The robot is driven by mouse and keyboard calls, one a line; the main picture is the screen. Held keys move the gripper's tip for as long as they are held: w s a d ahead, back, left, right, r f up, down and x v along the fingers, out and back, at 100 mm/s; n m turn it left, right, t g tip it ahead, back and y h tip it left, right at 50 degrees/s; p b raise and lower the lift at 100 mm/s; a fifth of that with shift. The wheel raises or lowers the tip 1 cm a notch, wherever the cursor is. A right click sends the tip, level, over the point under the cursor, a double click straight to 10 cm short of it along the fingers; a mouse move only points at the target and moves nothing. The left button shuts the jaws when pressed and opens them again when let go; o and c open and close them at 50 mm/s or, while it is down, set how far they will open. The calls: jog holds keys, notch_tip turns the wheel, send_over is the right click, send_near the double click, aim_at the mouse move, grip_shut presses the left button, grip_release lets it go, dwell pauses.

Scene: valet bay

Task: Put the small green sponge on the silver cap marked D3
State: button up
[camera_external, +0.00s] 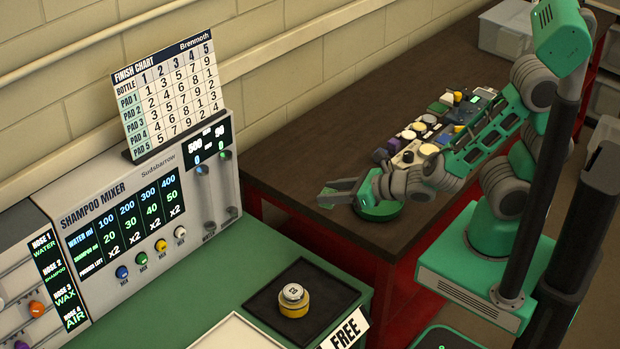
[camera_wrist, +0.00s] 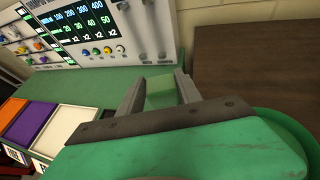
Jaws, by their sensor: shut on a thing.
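My gripper (camera_external: 338,192) hangs over the near left end of the dark bench, up and to the right of the small black tray in the picture. Its two fingers (camera_wrist: 158,90) are shut on the small green sponge (camera_wrist: 160,98), which shows as a pale green block between them in the wrist view. A round cap (camera_external: 292,291) with a silver top and a dark mark sits on a yellow round piece (camera_external: 293,308) in the black tray (camera_external: 262,302). The mark is too small to read surely. I do not see this cap in the wrist view.
The shampoo mixer panel (camera_external: 140,220) stands behind the green counter (camera_external: 215,285), with a finish chart (camera_external: 170,90) on top. Orange, purple and white trays (camera_wrist: 65,128) line the counter. Several bottles and caps (camera_external: 430,135) crowd the dark bench (camera_external: 300,150) beside my arm.

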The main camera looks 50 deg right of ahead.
jog(key=s+a+r+n+g+y+p, duration=0.1)
jog(key=s+a+n+g+y+p, duration=0.15)
jog(key=s+a, duration=0.35)
jog(key=s+a+n+g+y+p, duration=0.1)
jog(key=s+a+n+y, duration=0.25)
jog(key=s, duration=0.55)
jog(key=b, duration=0.8)
send_over(297, 290)
jog(key=s+d, duration=0.1)
notch_tip(297, 290, down, 9)
jog(key=shift+f, duration=0.1)
jog(key=shift+w+a+f, duration=0.15)
jog(key=shift+w+a, duration=0.05)
jog(key=shift+a, duration=0.05)
jog(key=f+b, duration=0.3)
jog(key=f, duration=0.1)
jog(key=shift+w+a+b, duration=0.25)
jog(key=shift+b, duration=0.15)
jog(key=shift+r, duration=0.25)
jog(key=shift+f, duration=0.15)
jog(key=o, duration=1.3)
